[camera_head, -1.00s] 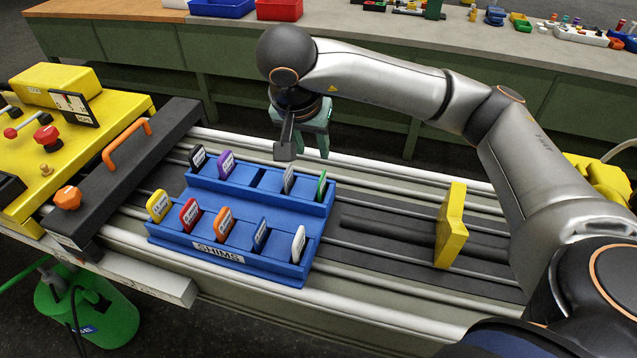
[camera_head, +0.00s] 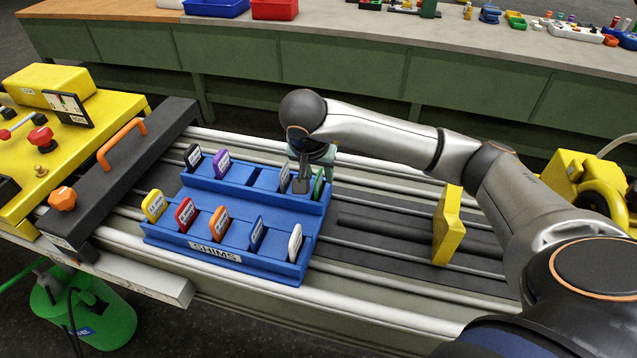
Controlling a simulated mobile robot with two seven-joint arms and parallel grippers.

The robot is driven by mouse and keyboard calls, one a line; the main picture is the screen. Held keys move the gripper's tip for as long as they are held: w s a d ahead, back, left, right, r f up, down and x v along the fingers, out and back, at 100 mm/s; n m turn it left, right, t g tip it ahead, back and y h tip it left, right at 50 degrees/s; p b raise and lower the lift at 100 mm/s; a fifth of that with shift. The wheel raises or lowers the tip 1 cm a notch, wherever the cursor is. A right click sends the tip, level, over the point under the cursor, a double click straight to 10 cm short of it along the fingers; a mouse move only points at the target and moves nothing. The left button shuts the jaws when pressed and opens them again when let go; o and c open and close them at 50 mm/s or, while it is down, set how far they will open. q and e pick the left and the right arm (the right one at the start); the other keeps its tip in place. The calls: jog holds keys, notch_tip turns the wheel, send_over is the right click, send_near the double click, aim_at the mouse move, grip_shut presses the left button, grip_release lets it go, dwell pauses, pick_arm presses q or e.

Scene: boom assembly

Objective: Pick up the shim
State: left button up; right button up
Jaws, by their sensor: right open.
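A blue rack labelled SHIMS (camera_head: 215,252) holds several upright coloured shims in two rows. The back row has a black shim (camera_head: 193,158), a purple shim (camera_head: 221,163), a grey shim (camera_head: 284,177) and a green shim (camera_head: 318,186). The front row has a yellow shim (camera_head: 154,206), a red shim (camera_head: 186,215), an orange shim (camera_head: 219,223), a blue shim (camera_head: 256,233) and a white shim (camera_head: 295,243). My right gripper (camera_head: 302,186) is open at the right end of the back row, between the grey and green shims in the picture. Contact cannot be told. My left gripper is out of view.
A yellow block (camera_head: 447,226) stands on the rails right of the rack. A black bar with an orange handle (camera_head: 121,141) and a yellow control box (camera_head: 45,110) are at left. A green workbench (camera_head: 350,75) runs behind. The rails between rack and yellow block are clear.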

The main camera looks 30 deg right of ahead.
jog(key=shift+w+f, duration=0.1)
jog(key=shift+f, duration=0.1)
grip_shut()
dwell(0.4)
